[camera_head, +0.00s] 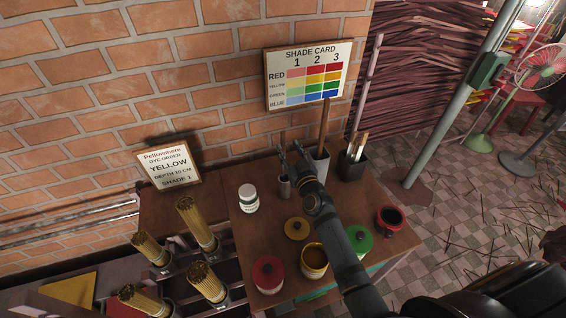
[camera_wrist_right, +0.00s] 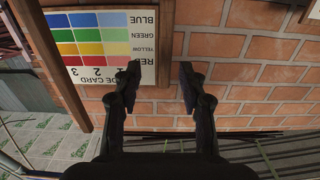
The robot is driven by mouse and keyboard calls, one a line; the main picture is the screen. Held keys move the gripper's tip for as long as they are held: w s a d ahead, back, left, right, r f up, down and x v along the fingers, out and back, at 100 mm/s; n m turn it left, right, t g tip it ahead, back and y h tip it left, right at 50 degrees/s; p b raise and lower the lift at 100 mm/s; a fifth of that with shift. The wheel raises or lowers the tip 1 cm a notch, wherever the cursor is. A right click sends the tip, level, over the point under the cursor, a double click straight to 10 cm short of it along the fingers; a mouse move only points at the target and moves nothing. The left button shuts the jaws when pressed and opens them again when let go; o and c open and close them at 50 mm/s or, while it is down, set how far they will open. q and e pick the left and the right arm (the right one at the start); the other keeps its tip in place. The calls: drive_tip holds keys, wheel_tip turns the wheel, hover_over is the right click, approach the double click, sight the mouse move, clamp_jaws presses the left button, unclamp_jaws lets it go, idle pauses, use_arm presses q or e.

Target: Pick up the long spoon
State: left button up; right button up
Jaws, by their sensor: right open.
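The long spoon (camera_head: 323,128) stands nearly upright in a white cup (camera_head: 320,168) at the back of the brown table. Only its wooden handle shows; its lower end is hidden in the cup. My right gripper (camera_head: 290,156) is open and empty, just left of the handle and above a small grey metal cup (camera_head: 284,187). In the right wrist view, the open fingers (camera_wrist_right: 158,75) have nothing between them. A brown wooden handle, apparently the long spoon (camera_wrist_right: 55,65), slants at the left, outside the fingers. My left gripper is not in view.
A black holder (camera_head: 352,168) with short tools stands right of the white cup. A white-lidded jar (camera_head: 248,197) stands left. The shade card (camera_head: 308,75) hangs on the brick wall behind.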

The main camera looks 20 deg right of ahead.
sight(284, 143)
drive_tip(key=w, duration=0.2)
drive_tip(key=w+a, duration=0.1)
drive_tip(key=w, duration=0.1)
drive_tip(key=shift+w+d, duration=0.1)
drive_tip(key=shift+w, duration=0.25)
drive_tip(key=shift+s, duration=0.2)
drive_tip(key=c, duration=0.4)
clamp_jaws()
